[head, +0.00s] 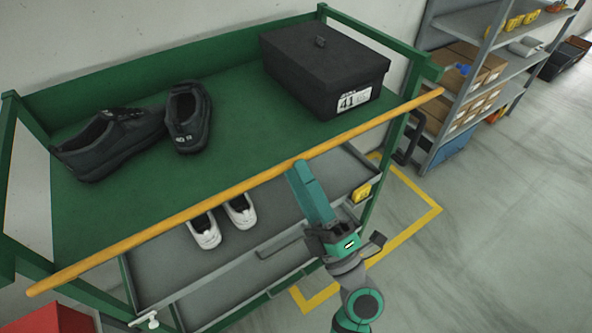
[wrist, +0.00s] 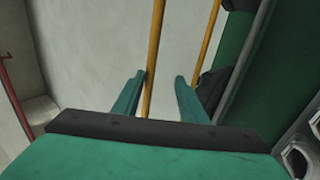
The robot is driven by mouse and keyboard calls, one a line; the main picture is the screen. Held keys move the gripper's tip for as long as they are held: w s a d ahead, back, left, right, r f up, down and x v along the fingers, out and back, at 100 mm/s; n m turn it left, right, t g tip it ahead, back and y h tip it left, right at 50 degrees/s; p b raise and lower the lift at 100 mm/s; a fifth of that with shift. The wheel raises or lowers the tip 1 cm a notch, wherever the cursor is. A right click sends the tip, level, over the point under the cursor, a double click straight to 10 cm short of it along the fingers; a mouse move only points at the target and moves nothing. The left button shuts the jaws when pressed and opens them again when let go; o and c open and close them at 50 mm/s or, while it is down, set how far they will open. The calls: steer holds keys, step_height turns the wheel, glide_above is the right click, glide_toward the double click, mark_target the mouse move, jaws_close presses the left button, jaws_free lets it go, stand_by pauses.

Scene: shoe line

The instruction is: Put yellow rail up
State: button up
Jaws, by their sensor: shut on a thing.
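The yellow rail (head: 150,235) is a long straight bar. It crosses the front of the green cart's top shelf (head: 235,160), slanting up from lower left to upper right in the head view. Its right end reaches past the right front post. I cannot tell whether its ends rest on the posts. My gripper (head: 299,166) is at the rail near its middle, from the front, shut on it. In the wrist view, the rail (wrist: 154,50) runs between the two teal fingers (wrist: 160,82), close by the left one.
Black shoes (head: 130,138) and a black shoebox (head: 325,70) marked 41 stand on the top shelf. White shoes (head: 222,222) sit on the grey lower shelf. A grey rack (head: 480,75) stands at the right. The floor in front of it is clear.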

steer(key=shift+s+d+f, duration=0.1)
steer(key=shift+s+d, duration=0.4)
steer(key=shift+s, duration=0.4)
steer(key=shift+s+d+f, duration=0.15)
steer(key=shift+s+d, duration=0.4)
steer(key=shift+s, duration=0.3)
steer(key=shift+s+d+f, duration=0.1)
steer(key=shift+s+d, duration=0.4)
steer(key=shift+s, duration=0.4)
steer(key=o, duration=0.4)
steer(key=shift+s+d+f, duration=0.15)
steer(key=shift+s+d, duration=0.35)
steer(key=shift+s, duration=0.35)
steer(key=shift+s+d, duration=0.2)
steer(key=shift+s, duration=0.15)
steer(key=c, duration=0.4)
steer(key=shift+f, duration=0.15)
